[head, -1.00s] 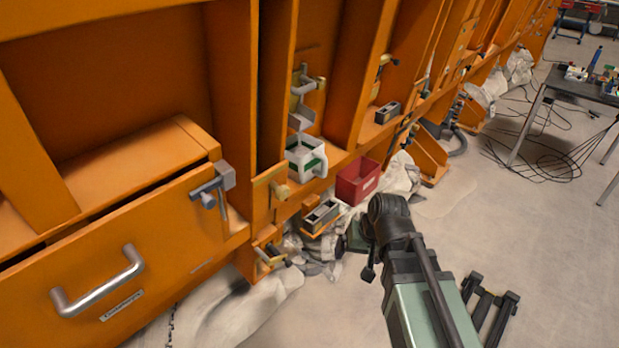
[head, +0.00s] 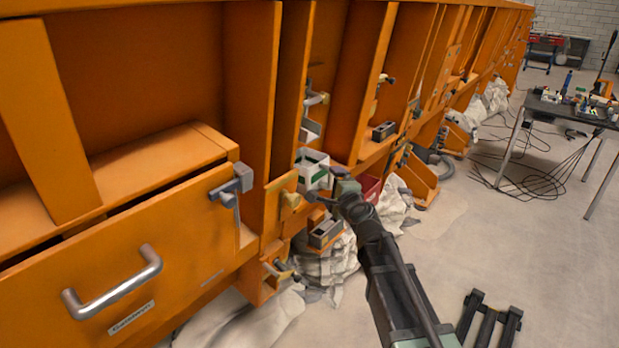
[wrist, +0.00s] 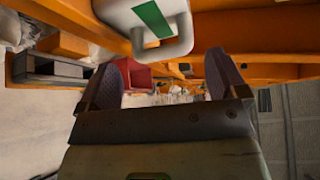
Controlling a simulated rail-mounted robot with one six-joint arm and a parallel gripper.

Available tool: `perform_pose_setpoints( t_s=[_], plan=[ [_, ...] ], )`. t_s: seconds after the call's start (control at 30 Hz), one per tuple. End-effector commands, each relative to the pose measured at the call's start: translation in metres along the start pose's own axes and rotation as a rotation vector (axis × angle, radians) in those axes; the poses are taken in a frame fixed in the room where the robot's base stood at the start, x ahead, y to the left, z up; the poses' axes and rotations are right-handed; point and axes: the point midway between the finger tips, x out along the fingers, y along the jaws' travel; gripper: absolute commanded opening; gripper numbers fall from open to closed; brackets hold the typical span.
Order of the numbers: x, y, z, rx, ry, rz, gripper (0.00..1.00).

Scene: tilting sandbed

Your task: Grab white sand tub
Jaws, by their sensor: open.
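The white sand tub (head: 311,168) has a green patch and stands on an orange ledge of the sandbed frame in the head view. In the wrist view the tub (wrist: 118,14) shows at the top, with its white handle (wrist: 165,48) toward my gripper. My gripper (wrist: 165,75) is open, its two dark fingers apart with nothing held between them. The tub handle appears ahead of and above the fingers in the wrist view; I see no contact. In the head view my gripper (head: 333,182) is beside the tub's right side and partly hides it.
A red bin (head: 370,188) sits just right of my gripper, partly hidden by my arm; it also shows in the wrist view (wrist: 125,76). A grey metal block (head: 325,232) is below the tub. Orange uprights flank the ledge.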

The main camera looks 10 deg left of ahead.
Motion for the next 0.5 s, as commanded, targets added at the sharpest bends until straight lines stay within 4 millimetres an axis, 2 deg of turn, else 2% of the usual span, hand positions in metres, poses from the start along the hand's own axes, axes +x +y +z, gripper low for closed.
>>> perform_pose_setpoints(
  t_s=[0.13, 0.33, 0.5],
  plan=[
    [0.009, 0.000, 0.000, -0.001, -0.001, 0.000, 0.91],
    [0.048, 0.001, 0.000, -0.002, -0.002, 0.001, 0.91],
    [0.053, 0.000, 0.000, -0.002, -0.001, 0.001, 0.91]
  ],
)
